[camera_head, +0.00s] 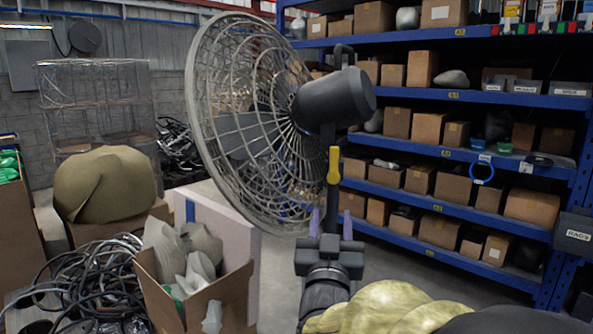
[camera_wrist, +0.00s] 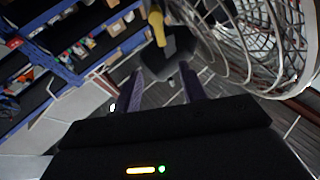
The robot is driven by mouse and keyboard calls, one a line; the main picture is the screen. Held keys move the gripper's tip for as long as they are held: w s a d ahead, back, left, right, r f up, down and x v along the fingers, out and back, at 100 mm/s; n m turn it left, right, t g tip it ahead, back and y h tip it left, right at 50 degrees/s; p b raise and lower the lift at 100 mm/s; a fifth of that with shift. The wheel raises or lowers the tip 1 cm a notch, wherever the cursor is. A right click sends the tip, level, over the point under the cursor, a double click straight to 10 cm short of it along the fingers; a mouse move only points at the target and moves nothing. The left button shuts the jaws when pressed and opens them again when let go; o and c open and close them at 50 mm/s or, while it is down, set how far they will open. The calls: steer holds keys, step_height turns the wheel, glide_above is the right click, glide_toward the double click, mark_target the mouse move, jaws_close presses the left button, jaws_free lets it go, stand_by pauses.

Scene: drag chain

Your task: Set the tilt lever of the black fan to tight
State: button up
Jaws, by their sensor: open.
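The black fan (camera_head: 335,97) stands in the middle of the head view, with its round wire cage (camera_head: 235,120) facing left. Its yellow tilt lever (camera_head: 334,167) is near upright below the motor housing. The lever also shows at the top of the wrist view (camera_wrist: 157,28), with the cage (camera_wrist: 265,45) to its right. My gripper (camera_head: 331,212) is below the lever, its purple fingers apart and pointing up toward it. In the wrist view my gripper (camera_wrist: 162,78) is open and empty, and the lever lies beyond the fingertips, apart from them.
Blue shelves (camera_head: 460,155) with cardboard boxes fill the right and back. An open carton (camera_head: 215,295) of sacks and a heap of black cables (camera_head: 85,285) are at the lower left. A crumpled yellowish sack (camera_head: 385,308) lies in the right foreground. Floor shows between fan and shelves.

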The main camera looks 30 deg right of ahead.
steer(key=p, duration=0.8)
glide_toward(334, 160)
steer(key=x, duration=0.8)
steer(key=shift+w+d+r, duration=0.1)
steer(key=shift+w+d, duration=0.1)
steer(key=shift+w, duration=0.1)
jaws_close()
